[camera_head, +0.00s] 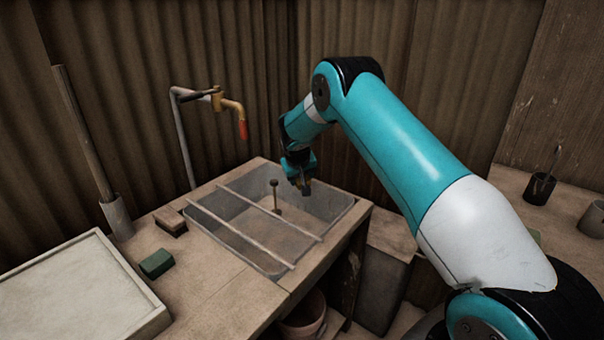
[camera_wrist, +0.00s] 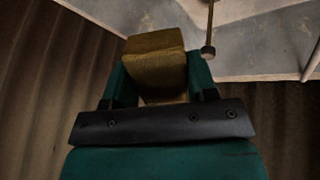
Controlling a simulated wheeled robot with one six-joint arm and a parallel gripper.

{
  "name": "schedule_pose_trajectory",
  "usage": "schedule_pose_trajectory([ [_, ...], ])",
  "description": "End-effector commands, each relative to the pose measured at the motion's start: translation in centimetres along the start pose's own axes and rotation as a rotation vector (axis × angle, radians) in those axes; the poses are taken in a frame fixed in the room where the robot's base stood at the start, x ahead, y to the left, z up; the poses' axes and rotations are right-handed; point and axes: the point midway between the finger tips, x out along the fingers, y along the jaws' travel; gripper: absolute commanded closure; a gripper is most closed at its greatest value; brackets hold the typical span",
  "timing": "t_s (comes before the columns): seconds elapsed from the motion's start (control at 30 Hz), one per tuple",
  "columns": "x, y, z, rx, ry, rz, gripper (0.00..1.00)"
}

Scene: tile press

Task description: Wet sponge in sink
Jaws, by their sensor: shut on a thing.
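My gripper (camera_head: 303,186) hangs over the back right corner of the sink, pointing down. In the wrist view its two green fingers (camera_wrist: 158,72) are shut on a yellow-brown sponge (camera_wrist: 155,48), one finger on each side. The sponge is barely distinguishable in the head view. The sink (camera_head: 340,211) is a grey rectangular basin set in a wooden bench, with two thin bars across it. I cannot tell whether it holds water. The sponge's height above the basin floor is unclear.
A bent tap (camera_head: 217,100) with an orange-red tip stands behind the sink. A dark knobbed rod (camera_head: 275,196) rises inside the sink. A green block (camera_head: 157,263), a brown brush-like block (camera_head: 170,221) and a pale tray (camera_head: 80,290) lie left. Corrugated walls close off the back.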

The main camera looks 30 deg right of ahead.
Motion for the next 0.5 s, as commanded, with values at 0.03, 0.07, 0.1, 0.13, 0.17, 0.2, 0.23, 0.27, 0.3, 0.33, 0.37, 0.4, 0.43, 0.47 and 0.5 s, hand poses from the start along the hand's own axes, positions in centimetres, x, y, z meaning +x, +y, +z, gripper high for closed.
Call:
schedule_pose_trajectory([
  [0.03, 0.8, -0.2, 0.4, 0.000, -0.001, 0.000, 0.67],
  [0.07, 1.1, -0.3, 0.6, 0.000, -0.001, 0.000, 0.67],
  [0.1, 1.5, -0.4, 0.7, 0.000, -0.001, 0.000, 0.67],
  [0.13, 1.8, -0.5, 0.9, 0.000, -0.001, 0.000, 0.67],
  [0.17, 2.0, -0.5, 1.0, 0.001, -0.001, 0.000, 0.67],
  [0.2, 2.4, -0.6, 1.2, 0.001, -0.001, 0.000, 0.67],
  [0.23, 2.7, -0.6, 1.3, 0.001, -0.001, 0.000, 0.67],
  [0.27, 3.0, -0.7, 1.5, 0.002, -0.002, 0.000, 0.67],
  [0.3, 3.4, -0.8, 1.6, 0.002, -0.002, 0.000, 0.67],
  [0.33, 3.7, -0.8, 1.8, 0.002, -0.002, 0.001, 0.67],
  [0.37, 4.0, -0.9, 1.9, 0.002, -0.002, 0.001, 0.67],
  [0.4, 4.3, -0.9, 2.1, 0.003, -0.002, 0.001, 0.67],
  [0.43, 4.6, -1.0, 2.3, 0.003, -0.002, 0.001, 0.67],
  [0.47, 4.9, -1.1, 2.4, 0.003, -0.002, 0.001, 0.67],
  [0.5, 5.3, -1.1, 2.6, 0.003, -0.002, 0.001, 0.67],
])
